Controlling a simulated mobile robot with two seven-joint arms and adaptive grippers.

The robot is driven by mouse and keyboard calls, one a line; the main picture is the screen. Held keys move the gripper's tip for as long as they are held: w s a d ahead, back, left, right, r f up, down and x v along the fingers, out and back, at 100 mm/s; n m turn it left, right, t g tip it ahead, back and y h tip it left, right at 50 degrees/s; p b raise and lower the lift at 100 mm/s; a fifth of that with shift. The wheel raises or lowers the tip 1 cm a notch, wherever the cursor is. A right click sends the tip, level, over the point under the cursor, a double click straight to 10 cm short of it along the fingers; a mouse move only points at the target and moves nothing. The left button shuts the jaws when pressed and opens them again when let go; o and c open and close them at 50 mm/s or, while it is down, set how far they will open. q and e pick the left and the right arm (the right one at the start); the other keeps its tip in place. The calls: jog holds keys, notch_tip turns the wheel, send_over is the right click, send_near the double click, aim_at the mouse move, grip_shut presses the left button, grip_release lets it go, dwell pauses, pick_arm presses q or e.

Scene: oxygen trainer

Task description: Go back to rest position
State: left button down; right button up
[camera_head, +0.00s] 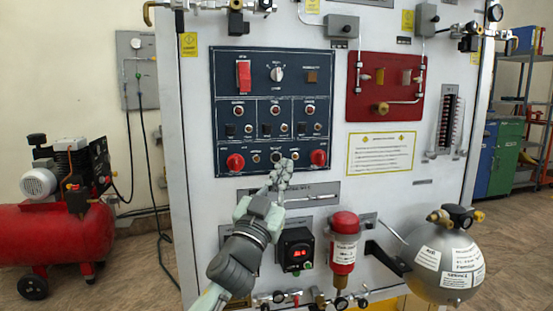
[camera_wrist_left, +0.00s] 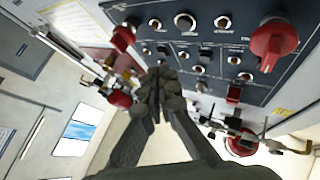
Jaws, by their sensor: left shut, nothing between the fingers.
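My left gripper (camera_head: 281,172) comes up from the bottom in the head view, in front of the lower edge of the dark blue control panel (camera_head: 225,93). Its fingers are shut with nothing between them. In the left wrist view the closed fingertips (camera_wrist_left: 158,88) point at the panel's knobs and switches; I cannot tell whether they touch it. The panel has a red switch (camera_head: 243,75), a round selector (camera_head: 276,74) and two red knobs (camera_head: 235,162) (camera_head: 318,158) at its lower corners. My right gripper is not in view.
A red cylinder (camera_head: 343,250), a small box with a red display (camera_head: 296,250) and a grey sphere (camera_head: 445,262) stick out low on the trainer. A red compressor (camera_head: 55,235) stands left. Shelves (camera_head: 520,90) and cabinets (camera_head: 503,158) stand right.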

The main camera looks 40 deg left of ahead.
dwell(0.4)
